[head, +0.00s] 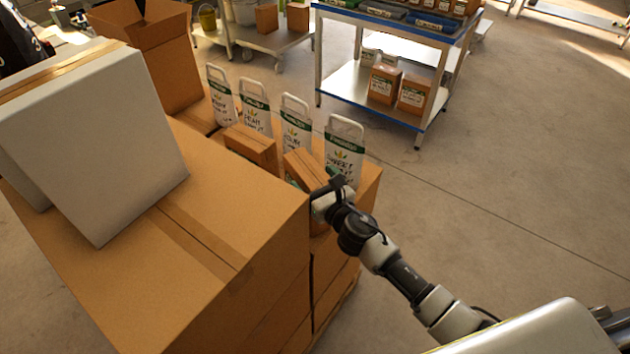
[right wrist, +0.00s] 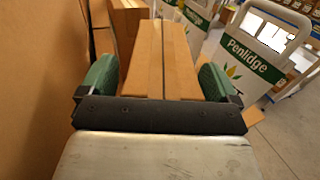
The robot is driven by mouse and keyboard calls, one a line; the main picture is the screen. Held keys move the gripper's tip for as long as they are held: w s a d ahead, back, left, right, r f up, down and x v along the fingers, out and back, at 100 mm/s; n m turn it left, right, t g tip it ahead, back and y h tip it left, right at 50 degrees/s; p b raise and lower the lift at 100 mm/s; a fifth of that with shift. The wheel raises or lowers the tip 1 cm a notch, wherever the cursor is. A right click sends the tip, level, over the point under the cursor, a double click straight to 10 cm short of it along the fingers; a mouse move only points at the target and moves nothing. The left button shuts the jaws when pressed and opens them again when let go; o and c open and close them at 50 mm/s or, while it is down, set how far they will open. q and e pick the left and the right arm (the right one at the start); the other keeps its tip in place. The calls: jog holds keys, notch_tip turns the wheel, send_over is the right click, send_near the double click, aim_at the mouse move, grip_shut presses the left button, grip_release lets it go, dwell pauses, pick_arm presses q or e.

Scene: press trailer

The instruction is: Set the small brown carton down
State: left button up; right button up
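A small brown carton (head: 305,168) is in front of my right gripper (head: 318,190) in the head view, among white and green Penlidge packs. In the right wrist view the small carton (right wrist: 162,60) lies between the two green finger pads of my right gripper (right wrist: 160,85), which appears shut on it. Its underside is hidden, so I cannot tell whether it touches the surface below. Another small brown carton (head: 250,146) lies to its left in front of the packs. My left gripper is not in view.
Large stacked cartons (head: 240,220) stand at the left, with a grey-white box (head: 95,140) on top. Handled packs (head: 344,150) stand close behind and right of the held carton. A blue-edged cart (head: 390,100) is farther back. Open floor (head: 500,190) lies right.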

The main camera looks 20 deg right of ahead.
jog(key=shift+r, duration=0.1)
jog(key=shift+s, duration=0.1)
jog(key=b+v, duration=0.2)
jog(key=v, duration=0.9)
jog(key=shift+s, duration=0.35)
jog(key=shift+d, duration=0.15)
